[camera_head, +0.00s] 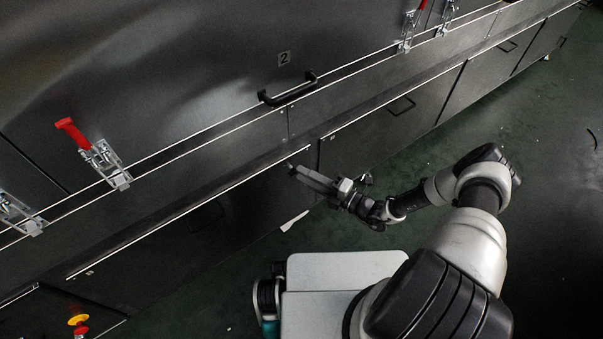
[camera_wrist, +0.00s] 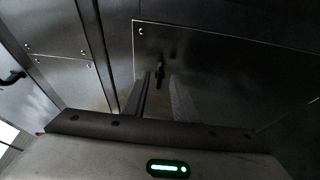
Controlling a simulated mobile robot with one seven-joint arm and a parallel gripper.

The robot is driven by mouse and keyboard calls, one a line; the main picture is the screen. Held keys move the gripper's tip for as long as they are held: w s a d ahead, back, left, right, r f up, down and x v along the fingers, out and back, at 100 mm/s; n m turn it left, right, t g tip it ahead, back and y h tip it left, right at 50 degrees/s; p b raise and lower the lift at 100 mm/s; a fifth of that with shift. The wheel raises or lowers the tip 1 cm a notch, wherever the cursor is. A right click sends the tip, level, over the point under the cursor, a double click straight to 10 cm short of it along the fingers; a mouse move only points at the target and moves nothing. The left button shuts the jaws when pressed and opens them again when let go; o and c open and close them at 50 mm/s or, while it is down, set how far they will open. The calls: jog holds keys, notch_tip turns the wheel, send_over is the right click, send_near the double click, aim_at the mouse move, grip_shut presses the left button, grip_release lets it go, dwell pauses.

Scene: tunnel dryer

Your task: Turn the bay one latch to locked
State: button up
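A small black latch handle (camera_wrist: 160,72) sits on a dark metal panel (camera_wrist: 215,55) in the wrist view. It looks roughly upright. No bay number shows beside it, so I cannot tell which bay it belongs to. My gripper (camera_wrist: 160,82) is open, its two fingers pointing at the panel with the latch seen between their tips. I cannot tell whether they touch it. In the head view my gripper (camera_head: 295,172) is close to the lower panels of the dryer, and it hides the latch there.
A black handle (camera_head: 288,90) sits under the "2" label (camera_head: 284,58). A red-handled clamp (camera_head: 95,155) is at left, another (camera_head: 408,30) at top right. A red and yellow knob (camera_head: 78,322) is at bottom left. Green floor (camera_head: 540,140) is mostly clear at right.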

jog(key=p+v, duration=0.1)
jog(key=v, duration=1.4)
jog(key=shift+s+d, duration=0.2)
notch_tip(320, 180, up, 28)
jog(key=n+g+h, duration=0.6)
jog(key=n+g, duration=0.5)
jog(key=n, duration=1.3)
jog(key=s+a+r+n+t+h, duration=0.1)
jog(key=s+r+n+t+h, duration=0.2)
jog(key=s+r+n+h, duration=0.5)
jog(key=s+r+n+t+h, duration=0.1)
jog(key=s+r+n+t, duration=0.35)
jog(key=r+n, duration=0.75)
notch_tip(320, 180, up, 27)
jog(key=s+m+p, duration=0.1)
jog(key=p, duration=2.5)
jog(key=shift+a+r+g, duration=0.2)
jog(key=shift+r+g, duration=0.05)
jog(key=shift+g, duration=0.1)
